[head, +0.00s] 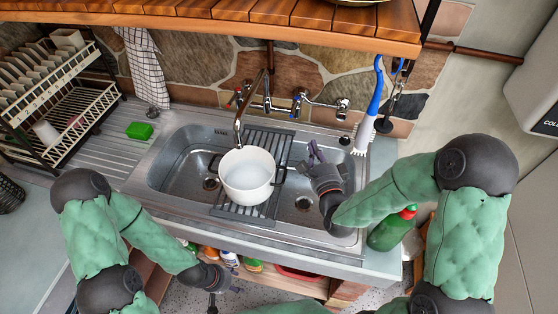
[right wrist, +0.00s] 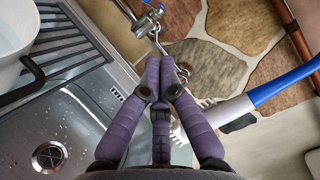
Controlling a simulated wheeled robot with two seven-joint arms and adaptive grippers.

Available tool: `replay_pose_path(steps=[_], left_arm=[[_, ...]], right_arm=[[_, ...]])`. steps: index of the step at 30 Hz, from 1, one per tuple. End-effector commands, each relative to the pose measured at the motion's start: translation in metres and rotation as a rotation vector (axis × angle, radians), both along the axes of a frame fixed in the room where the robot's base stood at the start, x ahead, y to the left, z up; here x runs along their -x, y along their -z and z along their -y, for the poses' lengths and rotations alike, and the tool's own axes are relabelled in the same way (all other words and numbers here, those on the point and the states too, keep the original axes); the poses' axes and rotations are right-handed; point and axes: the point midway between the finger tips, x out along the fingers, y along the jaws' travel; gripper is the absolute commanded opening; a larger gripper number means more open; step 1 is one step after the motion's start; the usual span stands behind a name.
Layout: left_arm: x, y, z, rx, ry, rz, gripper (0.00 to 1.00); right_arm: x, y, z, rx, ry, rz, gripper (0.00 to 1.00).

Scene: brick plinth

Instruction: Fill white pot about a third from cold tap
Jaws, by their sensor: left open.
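The white pot (head: 247,175) stands upright on the dark slatted rack (head: 272,150) across the middle of the sink. The metal spout (head: 239,128) reaches down over its back rim. I cannot tell whether water runs or is in the pot. Metal tap fittings (head: 302,100) with small red and blue parts are on the wall behind. In the right wrist view, a tap part with blue (right wrist: 150,6) shows beyond the fingers. My right gripper (head: 314,150) is over the right basin, right of the pot, fingertips together and empty. My left gripper (head: 212,301) is low before the counter, open.
A blue-handled white brush (head: 370,110) hangs at the right. A green bottle with a red cap (head: 392,230) stands near my right arm. A green sponge (head: 140,130) and dish rack (head: 65,95) are at the left. A wooden shelf (head: 220,10) overhangs the taps.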

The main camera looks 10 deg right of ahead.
Motion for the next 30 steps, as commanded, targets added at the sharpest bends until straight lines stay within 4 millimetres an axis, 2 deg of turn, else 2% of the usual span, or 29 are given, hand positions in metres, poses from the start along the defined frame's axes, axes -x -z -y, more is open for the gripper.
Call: replay_pose_path(steps=[12, 15, 16, 17, 20, 30], left_arm=[[0.000, 0.000, 0.000, 0.000, 0.000, 0.000, 0.55], [0.000, 0.000, 0.000, 0.000, 0.000, 0.000, 0.55], [0.000, 0.000, 0.000, 0.000, 0.000, 0.000, 0.55], [0.000, 0.000, 0.000, 0.000, 0.000, 0.000, 0.55], [0.000, 0.001, 0.000, 0.000, 0.000, 0.000, 0.55], [0.000, 0.005, 0.000, 0.000, 0.000, 0.000, 0.55]], right_arm=[[0.000, 0.000, 0.000, 0.000, 0.000, 0.000, 0.00], [-0.001, 0.000, 0.000, 0.011, 0.004, 0.000, 0.31], [-0.002, 0.000, -0.001, 0.022, 0.006, 0.001, 0.37], [-0.003, -0.001, -0.002, 0.039, 0.010, 0.003, 0.37], [-0.011, -0.002, -0.004, 0.139, 0.044, 0.006, 0.37], [-0.044, -0.013, -0.026, 0.724, 0.246, -0.055, 0.37]])
